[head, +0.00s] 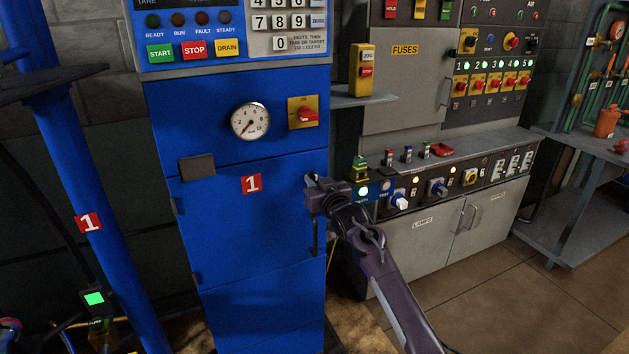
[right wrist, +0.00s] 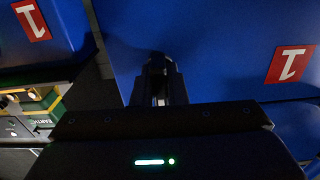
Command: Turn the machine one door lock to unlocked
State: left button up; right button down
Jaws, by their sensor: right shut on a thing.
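Machine one is the blue cabinet (head: 215,230) left of centre in the head view. Its door carries a red number 1 label (head: 252,184), which also shows, turned over, in the right wrist view (right wrist: 289,64). My right gripper (head: 312,183) is at the door's right edge, close against the blue front. In the right wrist view its dark fingers (right wrist: 157,72) are together on something small at the blue surface. The door lock itself is hidden by the fingers, so I cannot tell its position. My left gripper is not in view.
Above the door are a round gauge (head: 250,121) and a red switch on a yellow plate (head: 303,113). A grey control bench (head: 460,160) with knobs stands close on the right, beside my right arm. Floor (head: 520,300) is clear at the lower right.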

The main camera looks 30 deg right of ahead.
dwell(0.3)
jog(key=c, duration=1.4)
grip_release()
jog(key=shift+c, duration=0.2)
jog(key=shift+s, duration=0.1)
jog(key=s, duration=0.7)
jog(key=shift+s+a, duration=0.25)
jog(key=shift+s, duration=0.05)
